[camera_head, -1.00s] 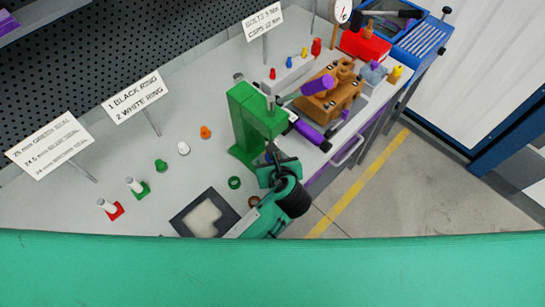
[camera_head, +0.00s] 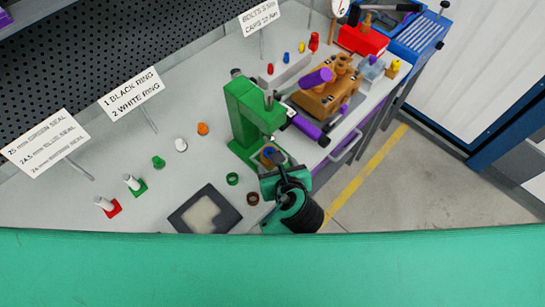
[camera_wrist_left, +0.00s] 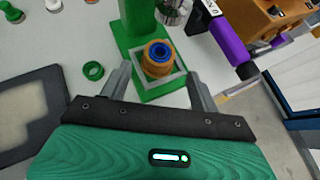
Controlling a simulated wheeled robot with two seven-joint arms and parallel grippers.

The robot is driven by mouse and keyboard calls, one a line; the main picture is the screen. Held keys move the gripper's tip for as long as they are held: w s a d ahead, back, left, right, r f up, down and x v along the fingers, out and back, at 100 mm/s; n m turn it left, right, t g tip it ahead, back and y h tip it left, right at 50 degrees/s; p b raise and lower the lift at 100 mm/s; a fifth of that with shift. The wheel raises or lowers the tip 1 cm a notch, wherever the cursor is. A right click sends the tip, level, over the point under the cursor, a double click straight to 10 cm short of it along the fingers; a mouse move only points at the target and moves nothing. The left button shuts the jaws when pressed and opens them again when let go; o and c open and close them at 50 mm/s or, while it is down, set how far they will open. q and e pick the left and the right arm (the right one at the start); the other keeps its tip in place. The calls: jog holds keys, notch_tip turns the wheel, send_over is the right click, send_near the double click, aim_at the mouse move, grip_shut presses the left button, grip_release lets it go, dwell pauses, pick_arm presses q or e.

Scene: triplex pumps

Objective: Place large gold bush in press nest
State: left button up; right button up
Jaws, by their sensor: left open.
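The gold bush (camera_wrist_left: 157,68), with a blue ring in its top, stands upright within the square grey frame of the press nest (camera_wrist_left: 176,83). The nest is on the base of the green press (camera_head: 246,112), and the bush (camera_head: 264,160) also shows in the head view, partly hidden by my gripper. My left gripper (camera_wrist_left: 158,74) is open, with one finger on each side of the bush and a visible gap to each. The press ram (camera_wrist_left: 172,12) is above and behind the bush. My right gripper is not in view.
A green ring (camera_head: 233,179) and a brown ring (camera_head: 253,198) lie left of my gripper. A dark square tray (camera_head: 181,216) lies further left. A purple cylinder (camera_head: 308,126) and an orange pump block (camera_head: 331,98) stand right of the press. Small coloured parts line the bench.

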pick_arm(q)
jog(key=v, duration=0.4)
jog(key=shift+s+d+r, duration=0.1)
jog(key=shift+s+r, duration=0.15)
jog(key=shift+s, duration=0.1)
